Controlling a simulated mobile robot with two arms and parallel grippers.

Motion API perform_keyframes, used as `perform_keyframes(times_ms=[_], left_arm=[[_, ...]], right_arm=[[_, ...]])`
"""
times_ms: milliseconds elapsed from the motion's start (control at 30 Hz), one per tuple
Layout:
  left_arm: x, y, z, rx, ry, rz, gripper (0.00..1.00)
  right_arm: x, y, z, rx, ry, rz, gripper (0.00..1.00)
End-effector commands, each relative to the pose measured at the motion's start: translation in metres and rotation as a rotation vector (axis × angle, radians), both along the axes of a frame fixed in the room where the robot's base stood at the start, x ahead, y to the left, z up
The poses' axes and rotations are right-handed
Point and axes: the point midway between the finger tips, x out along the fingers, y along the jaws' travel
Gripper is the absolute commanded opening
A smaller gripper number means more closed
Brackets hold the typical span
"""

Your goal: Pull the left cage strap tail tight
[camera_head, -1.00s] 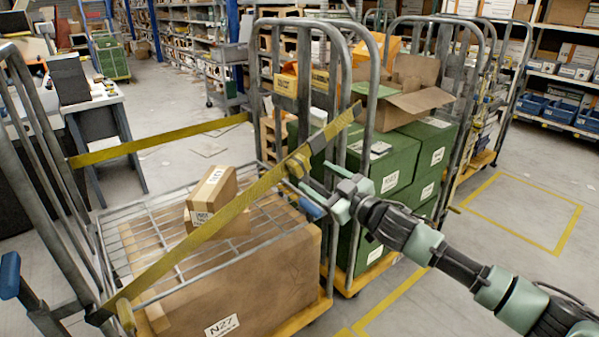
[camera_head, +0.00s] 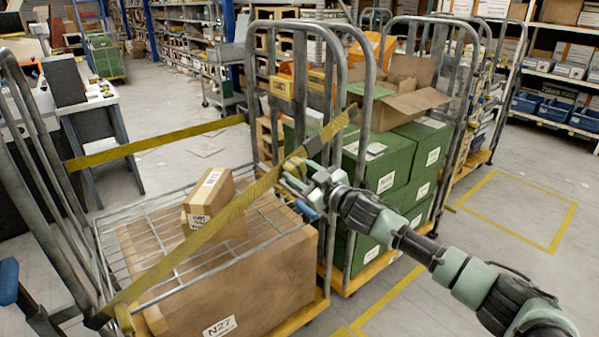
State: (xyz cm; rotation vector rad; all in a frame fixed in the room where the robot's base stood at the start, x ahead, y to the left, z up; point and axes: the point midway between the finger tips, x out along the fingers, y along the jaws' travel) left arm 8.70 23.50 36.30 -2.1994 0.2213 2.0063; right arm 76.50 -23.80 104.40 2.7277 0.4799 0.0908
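A cage trolley (camera_head: 325,240) stands in front of me. A yellow strap (camera_head: 195,240) runs slanting across its front, from the lower left up to the right post. A yellowish buckle or strap end (camera_head: 293,166) sits on the strap near that post; the tail itself is hard to make out. My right gripper (camera_head: 291,180), pale green and grey, comes in from the lower right. Its fingers are at the buckle and overlap the strap. I cannot tell whether they are closed on anything. My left gripper is not in view.
A second yellow strap (camera_head: 155,143) crosses the back of the cage. Inside are a small carton (camera_head: 211,197) and a large carton marked N27 (camera_head: 250,285) under a wire shelf (camera_head: 150,222). A cage of green boxes (camera_head: 385,165) stands close behind. The floor at right is clear.

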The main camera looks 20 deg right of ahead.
Motion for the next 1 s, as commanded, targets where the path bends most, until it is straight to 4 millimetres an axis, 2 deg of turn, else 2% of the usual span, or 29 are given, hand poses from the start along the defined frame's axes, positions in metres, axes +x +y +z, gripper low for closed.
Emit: perform_keyframes(times_ms=[67, 267, 500, 633, 967, 1000], left_arm=[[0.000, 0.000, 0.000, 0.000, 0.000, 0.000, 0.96], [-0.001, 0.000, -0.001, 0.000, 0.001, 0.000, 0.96], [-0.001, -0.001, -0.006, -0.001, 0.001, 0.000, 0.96], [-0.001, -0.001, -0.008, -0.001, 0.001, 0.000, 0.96], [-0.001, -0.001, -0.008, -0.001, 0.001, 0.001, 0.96], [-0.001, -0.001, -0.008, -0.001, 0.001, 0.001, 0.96]], right_arm=[[0.000, 0.000, 0.000, 0.000, 0.000, 0.000, 0.00], [-0.002, 0.005, -0.003, 0.002, 0.001, 0.003, 0.00], [-0.018, 0.050, -0.023, 0.007, 0.004, 0.008, 0.00], [-0.024, 0.065, -0.029, 0.004, 0.003, 0.007, 0.00], [-0.026, 0.068, -0.032, 0.001, 0.006, 0.006, 0.00], [-0.026, 0.069, -0.032, 0.002, 0.007, 0.007, 0.54]])
